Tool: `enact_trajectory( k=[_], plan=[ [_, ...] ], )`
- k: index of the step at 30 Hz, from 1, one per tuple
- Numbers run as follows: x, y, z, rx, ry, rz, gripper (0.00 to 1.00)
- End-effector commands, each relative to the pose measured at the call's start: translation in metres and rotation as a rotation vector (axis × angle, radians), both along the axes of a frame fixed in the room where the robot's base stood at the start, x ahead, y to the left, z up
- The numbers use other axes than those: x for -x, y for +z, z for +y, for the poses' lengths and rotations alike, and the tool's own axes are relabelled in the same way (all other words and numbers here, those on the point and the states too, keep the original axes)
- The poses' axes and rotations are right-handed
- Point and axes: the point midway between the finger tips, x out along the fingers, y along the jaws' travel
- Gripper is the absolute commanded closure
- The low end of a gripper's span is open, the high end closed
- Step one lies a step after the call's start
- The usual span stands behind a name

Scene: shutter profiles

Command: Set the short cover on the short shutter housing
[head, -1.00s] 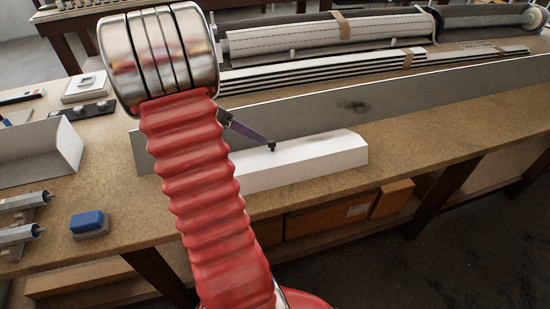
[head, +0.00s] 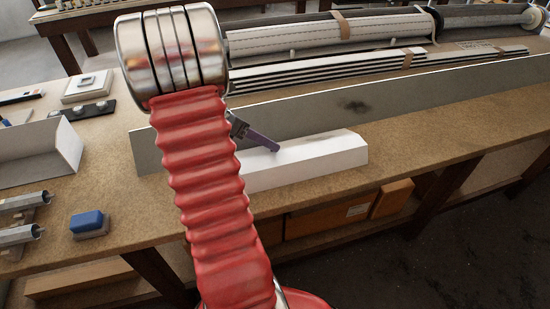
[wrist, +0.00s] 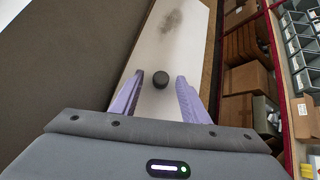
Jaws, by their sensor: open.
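A white profile with sloped edges (head: 335,152), which looks like the short cover, lies on the bench in front of a long grey panel.
The long grey panel (head: 420,92) stands close behind the white piece. Stacked slats (head: 320,70) and a roller (head: 300,38) lie farther back. A blue block (head: 87,221) and metal tubes (head: 22,235) are at the left. Bare bench lies to the right.

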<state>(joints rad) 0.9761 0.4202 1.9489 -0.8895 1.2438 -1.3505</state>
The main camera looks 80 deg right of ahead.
Motion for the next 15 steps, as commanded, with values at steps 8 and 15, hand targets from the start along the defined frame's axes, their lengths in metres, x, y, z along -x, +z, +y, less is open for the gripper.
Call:
enact_trajectory(
  k=[8, 15],
  plan=[
    [-0.0004, 0.0002, 0.0001, -0.001, 0.001, 0.000, 0.59],
    [-0.0006, 0.0001, 0.0001, -0.001, 0.001, 0.000, 0.73]
  ],
)
